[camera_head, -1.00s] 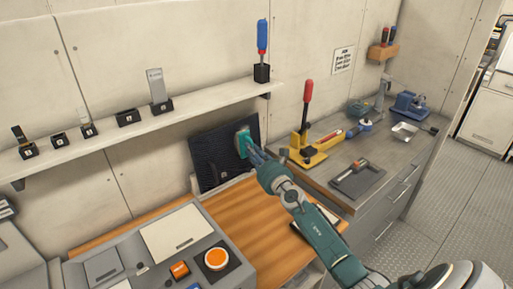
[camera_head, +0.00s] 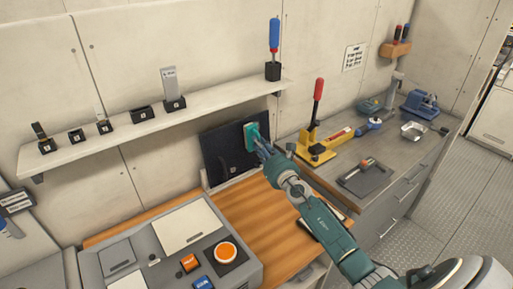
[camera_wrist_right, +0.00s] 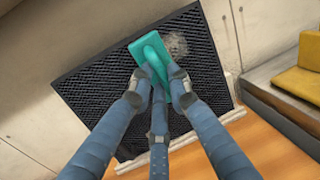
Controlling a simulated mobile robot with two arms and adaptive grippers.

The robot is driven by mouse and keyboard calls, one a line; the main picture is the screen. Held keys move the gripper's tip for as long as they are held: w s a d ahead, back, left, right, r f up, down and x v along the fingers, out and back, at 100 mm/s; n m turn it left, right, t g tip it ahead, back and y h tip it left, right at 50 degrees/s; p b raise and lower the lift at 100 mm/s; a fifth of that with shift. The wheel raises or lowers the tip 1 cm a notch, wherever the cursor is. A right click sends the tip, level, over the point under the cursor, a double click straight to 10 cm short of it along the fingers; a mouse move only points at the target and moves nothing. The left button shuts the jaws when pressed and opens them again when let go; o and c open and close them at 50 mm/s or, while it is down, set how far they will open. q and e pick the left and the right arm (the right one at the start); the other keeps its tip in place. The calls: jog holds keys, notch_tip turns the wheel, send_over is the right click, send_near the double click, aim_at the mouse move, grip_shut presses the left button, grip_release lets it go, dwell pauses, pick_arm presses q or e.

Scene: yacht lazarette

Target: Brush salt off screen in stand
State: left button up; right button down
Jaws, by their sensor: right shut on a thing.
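A dark mesh screen (camera_head: 224,152) stands upright, leaning near the wall behind the wooden worktop. In the right wrist view the screen (camera_wrist_right: 105,95) shows a pale patch of salt (camera_wrist_right: 178,22) near its top edge. My right gripper (camera_head: 262,147) is shut on a teal brush (camera_head: 251,133), which is in front of the screen's upper right part. The brush also shows in the right wrist view (camera_wrist_right: 153,50), beside and partly over the salt patch. I cannot tell whether it touches the mesh. A pale stand (camera_wrist_right: 232,116) shows along the screen's lower edge. My left gripper is not in view.
A shelf (camera_head: 190,122) with several small holders runs above the screen. A yellow press with a red handle (camera_head: 318,105) stands on the grey counter to the right. A grey console (camera_head: 165,250) with an orange button fills the front left. The wooden worktop (camera_head: 255,205) is mostly clear.

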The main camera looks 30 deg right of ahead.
jog(key=w+d+b, duration=0.1)
jog(key=d+b, duration=0.4)
jog(key=d, duration=0.4)
dwell(0.7)
jog(key=s, duration=0.6)
jog(key=shift+d+p, duration=0.3)
